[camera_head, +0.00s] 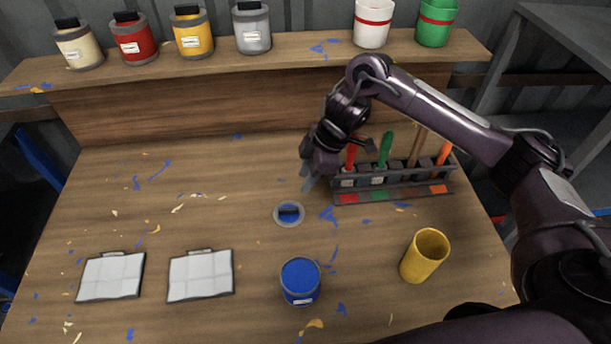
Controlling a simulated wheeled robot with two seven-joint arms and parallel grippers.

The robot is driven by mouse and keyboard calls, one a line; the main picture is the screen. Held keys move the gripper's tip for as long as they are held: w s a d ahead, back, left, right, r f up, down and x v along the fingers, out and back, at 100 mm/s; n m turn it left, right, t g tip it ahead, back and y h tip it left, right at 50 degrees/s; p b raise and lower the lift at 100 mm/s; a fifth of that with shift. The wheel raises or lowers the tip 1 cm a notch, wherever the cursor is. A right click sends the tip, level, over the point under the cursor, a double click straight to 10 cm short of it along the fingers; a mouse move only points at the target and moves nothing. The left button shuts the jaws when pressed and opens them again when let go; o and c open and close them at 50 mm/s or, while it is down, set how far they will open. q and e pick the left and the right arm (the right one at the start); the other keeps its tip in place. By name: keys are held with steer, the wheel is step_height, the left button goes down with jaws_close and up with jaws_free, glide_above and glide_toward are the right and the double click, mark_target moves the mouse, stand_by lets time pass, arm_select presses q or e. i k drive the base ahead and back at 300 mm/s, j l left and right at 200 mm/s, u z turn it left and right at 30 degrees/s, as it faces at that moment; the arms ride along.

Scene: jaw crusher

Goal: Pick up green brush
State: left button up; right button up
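The green brush (386,146) stands handle up in a dark brush rack (408,190) on the right side of the workbench. My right gripper (309,182) hangs just left of the rack, its fingers pointing down toward the bench. It is to the left of the green brush and apart from it, with the red brush (351,156) between them. The fingers are small and partly hidden by the wrist, so I cannot tell whether they are open. My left gripper is not in view.
A brown brush (418,143) and an orange brush (444,152) share the rack. Paint cans line the back shelf (300,48).

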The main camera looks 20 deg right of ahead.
mark_target(387, 144)
steer(key=k, duration=1.5)
